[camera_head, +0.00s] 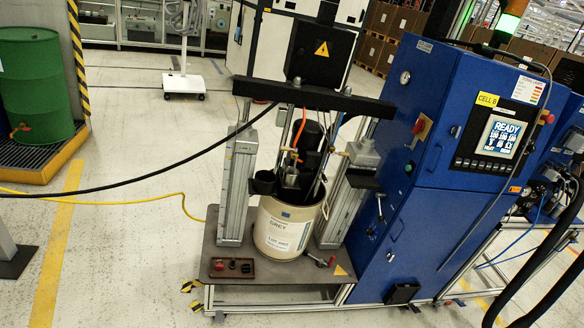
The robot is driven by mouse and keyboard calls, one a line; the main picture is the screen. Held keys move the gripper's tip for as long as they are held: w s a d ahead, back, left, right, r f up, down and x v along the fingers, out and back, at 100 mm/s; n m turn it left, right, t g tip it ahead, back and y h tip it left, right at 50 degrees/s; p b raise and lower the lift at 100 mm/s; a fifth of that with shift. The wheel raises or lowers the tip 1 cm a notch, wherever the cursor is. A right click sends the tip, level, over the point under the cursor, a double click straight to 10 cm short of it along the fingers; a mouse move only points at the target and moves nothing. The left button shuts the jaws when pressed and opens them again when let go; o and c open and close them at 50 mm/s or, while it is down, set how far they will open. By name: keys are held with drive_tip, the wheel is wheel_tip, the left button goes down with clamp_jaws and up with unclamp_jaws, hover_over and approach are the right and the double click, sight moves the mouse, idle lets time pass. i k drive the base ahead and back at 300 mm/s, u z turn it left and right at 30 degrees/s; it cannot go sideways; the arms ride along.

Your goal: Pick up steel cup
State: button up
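A small grey metallic shape (290,178), which looks like the steel cup, shows above the open top of the cream drum (284,228). It is too small to tell whether it hangs, is held or rests on something. A black cup-shaped holder (264,183) sits just left of it at the drum's rim. The drum stands on the pump's dark base plate (222,254), between two grey columns (239,188). My gripper is not in view.
A black crossbeam (312,98) spans above the drum. A blue cabinet (435,150) with a "READY" screen stands right. A black cable (130,181) and yellow hose (110,203) cross the left side. A green barrel (34,90) stands far left. Floor at front left is mostly clear.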

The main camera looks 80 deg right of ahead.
sight(290, 177)
drive_tip(key=z, duration=0.45)
drive_tip(key=i, duration=1.15)
drive_tip(key=z, duration=1.3)
drive_tip(key=i, duration=0.65)
drive_tip(key=z, duration=0.35)
drive_tip(key=k, duration=0.85)
drive_tip(key=z, duration=0.2)
drive_tip(key=i, duration=0.85)
drive_tip(key=u, duration=0.15)
